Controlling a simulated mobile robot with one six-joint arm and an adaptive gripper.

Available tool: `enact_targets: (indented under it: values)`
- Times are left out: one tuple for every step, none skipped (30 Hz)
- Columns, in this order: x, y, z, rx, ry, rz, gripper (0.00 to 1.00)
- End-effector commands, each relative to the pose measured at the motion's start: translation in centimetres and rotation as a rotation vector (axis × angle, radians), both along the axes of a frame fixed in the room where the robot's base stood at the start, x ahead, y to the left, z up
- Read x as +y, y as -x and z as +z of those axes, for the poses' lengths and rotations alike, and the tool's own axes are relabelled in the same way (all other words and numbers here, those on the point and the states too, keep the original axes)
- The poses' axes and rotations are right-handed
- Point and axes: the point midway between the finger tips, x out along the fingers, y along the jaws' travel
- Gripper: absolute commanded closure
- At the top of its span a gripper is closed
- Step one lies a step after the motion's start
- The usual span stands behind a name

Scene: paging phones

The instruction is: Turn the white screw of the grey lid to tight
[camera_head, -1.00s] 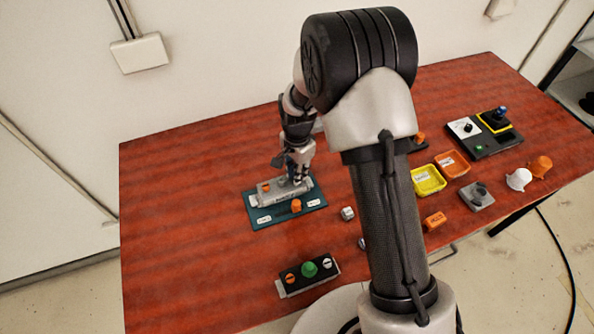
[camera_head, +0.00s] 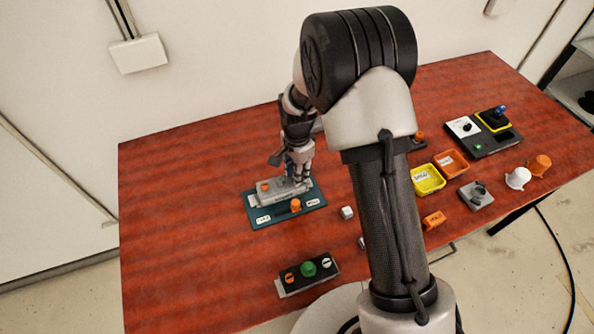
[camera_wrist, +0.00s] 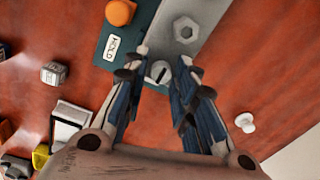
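The grey lid (camera_head: 278,191) lies on a teal plate (camera_head: 262,221) left of my arm; it also shows in the wrist view (camera_wrist: 205,15) with a hexagonal fitting on it. The white screw (camera_wrist: 159,72) has a dark slot and sits at the near end of the lid in the wrist view. My gripper (camera_wrist: 165,56) is over that end, its two fingers apart on either side of the screw, with a gap seeming to show. It points down in the head view (camera_head: 297,181), where it hides the screw. The screw's seating depth cannot be told.
An orange screw (camera_head: 264,187) is at the lid's other end. An orange knob (camera_head: 295,205) stands on the plate, beside the HOLD label (camera_wrist: 115,47). A small grey cube (camera_head: 347,212) and a black button box (camera_head: 310,275) are nearby. The table's left side is clear.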

Motion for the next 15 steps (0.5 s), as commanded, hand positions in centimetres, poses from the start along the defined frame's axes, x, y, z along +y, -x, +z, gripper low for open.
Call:
enact_targets:
  values:
    - [0.0,0.0,0.0,0.000,0.000,0.000,0.74]
    - [0.0,0.0,0.0,0.000,0.000,0.000,0.74]
    - [0.0,0.0,0.0,0.000,0.000,0.001,0.74]
    - [0.0,0.0,0.0,0.000,0.000,0.001,0.74]
    - [0.0,0.0,0.0,-0.001,0.000,0.001,0.74]
    - [0.1,0.0,0.0,-0.001,0.000,0.001,0.74]
    - [0.1,0.0,0.1,-0.001,0.000,0.001,0.74]
    - [0.1,0.0,0.2,-0.002,-0.001,0.001,0.74]
    - [0.1,-0.1,0.5,-0.002,-0.001,0.001,0.74]
    - [0.1,-0.1,0.7,-0.003,-0.001,0.001,0.74]
    - [0.1,-0.1,1.1,-0.003,-0.001,0.001,0.74]
    - [0.1,-0.1,1.7,-0.004,-0.001,0.001,0.74]
    - [0.1,-0.1,2.2,-0.005,-0.002,0.001,0.74]
    - [0.1,-0.1,2.8,-0.005,-0.002,0.001,0.74]
    - [0.1,-0.1,3.7,-0.006,-0.001,0.001,0.74]
